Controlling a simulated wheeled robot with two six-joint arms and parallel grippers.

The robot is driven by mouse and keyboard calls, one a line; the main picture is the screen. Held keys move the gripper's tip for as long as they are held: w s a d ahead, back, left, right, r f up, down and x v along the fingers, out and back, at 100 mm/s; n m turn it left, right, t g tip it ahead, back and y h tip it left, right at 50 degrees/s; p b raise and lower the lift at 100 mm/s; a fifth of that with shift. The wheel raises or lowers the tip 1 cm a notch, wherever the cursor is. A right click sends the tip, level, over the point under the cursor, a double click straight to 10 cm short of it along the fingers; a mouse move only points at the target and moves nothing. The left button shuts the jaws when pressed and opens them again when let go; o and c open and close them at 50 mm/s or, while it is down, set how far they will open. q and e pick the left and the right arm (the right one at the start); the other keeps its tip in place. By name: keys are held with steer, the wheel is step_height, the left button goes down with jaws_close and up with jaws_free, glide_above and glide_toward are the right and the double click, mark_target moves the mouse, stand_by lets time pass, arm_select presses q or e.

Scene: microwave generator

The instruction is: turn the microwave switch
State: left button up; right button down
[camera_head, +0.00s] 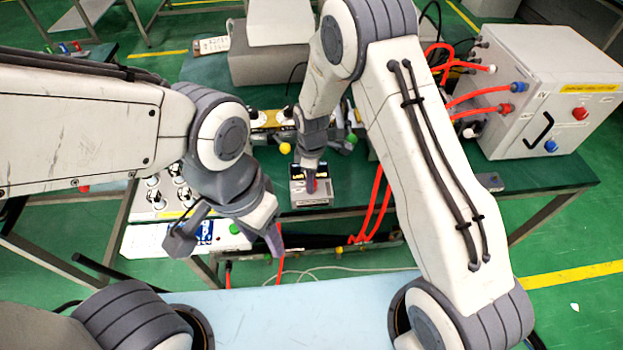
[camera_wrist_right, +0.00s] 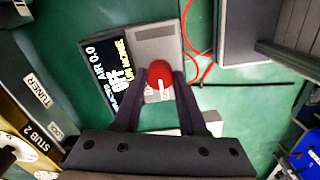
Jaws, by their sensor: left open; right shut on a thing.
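A small grey control box (camera_head: 312,201) with a dark display stands on the green table in the head view. In the right wrist view the box (camera_wrist_right: 155,42) shows its lit display (camera_wrist_right: 104,78) and a round red switch knob (camera_wrist_right: 159,73) with a white mark. My right gripper (camera_head: 310,180) points down at the box. In the right wrist view its two dark fingers (camera_wrist_right: 159,88) are shut on the sides of the red knob. My left gripper (camera_head: 226,243) is open and empty, left of the box near the table's front edge, with its fingers wide apart.
A large grey generator cabinet (camera_head: 548,95) with red hoses stands at the right. A white panel (camera_head: 165,238) lies under my left gripper. Red cables (camera_head: 372,205) hang right of the box. Waveguide parts (camera_head: 268,122) lie behind it.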

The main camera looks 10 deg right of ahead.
steer(key=shift+m, duration=0.3)
steer(key=m, duration=0.5)
steer(key=shift+b, duration=0.4)
steer(key=m, duration=0.6)
steer(key=shift+w+m, duration=0.1)
steer(key=shift+m, duration=0.2)
steer(key=shift+c, duration=2.3)
jaws_free()
step_height(320, 180, up, 11)
steer(key=b, duration=0.2)
steer(key=shift+f, duration=0.2)
